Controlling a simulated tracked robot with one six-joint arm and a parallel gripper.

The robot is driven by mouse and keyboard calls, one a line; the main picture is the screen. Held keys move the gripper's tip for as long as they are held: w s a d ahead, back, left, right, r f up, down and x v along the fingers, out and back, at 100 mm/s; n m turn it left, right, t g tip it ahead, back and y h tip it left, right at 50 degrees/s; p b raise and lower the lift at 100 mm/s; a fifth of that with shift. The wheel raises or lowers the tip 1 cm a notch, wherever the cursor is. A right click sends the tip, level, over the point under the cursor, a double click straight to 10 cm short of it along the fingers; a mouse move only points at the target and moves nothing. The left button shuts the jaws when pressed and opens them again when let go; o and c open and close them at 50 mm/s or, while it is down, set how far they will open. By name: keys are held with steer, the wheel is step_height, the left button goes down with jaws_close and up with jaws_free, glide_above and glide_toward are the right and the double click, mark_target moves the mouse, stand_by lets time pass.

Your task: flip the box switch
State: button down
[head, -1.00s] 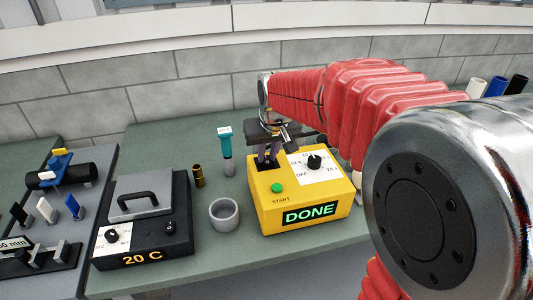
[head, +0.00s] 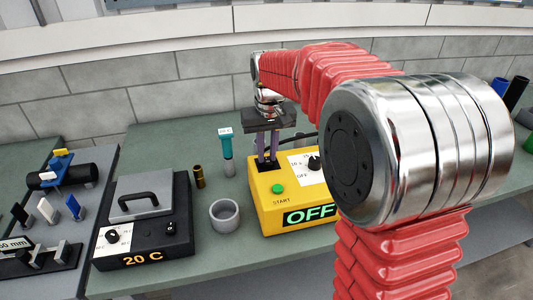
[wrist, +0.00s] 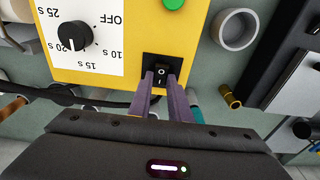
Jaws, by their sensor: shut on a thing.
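The yellow box (head: 285,220) stands on the bench under my gripper, and its display (head: 308,215) reads OFF. My gripper (head: 267,162) points down onto the box. In the wrist view my gripper's two purple fingers (wrist: 165,80) reach the switch and are shut on it, one finger at each side. The fingers hide part of the switch frame.
A green START button (head: 277,188) and a dial (head: 314,163) are on the box. A grey cup (head: 224,216), a teal-capped tube (head: 226,150) and a brass cylinder (head: 199,177) stand left of it. Further left is a hotplate (head: 145,245) reading 20 C.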

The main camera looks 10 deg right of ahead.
mark_target(266, 158)
steer(key=shift+w+g, duration=0.3)
steer(key=shift+g, duration=0.4)
steer(key=c, duration=1.6)
jaws_free()
steer(key=shift+c, duration=0.2)
steer(key=shift+r, duration=0.1)
step_height(266, 158, up, 14)
steer(key=shift+f, duration=0.25)
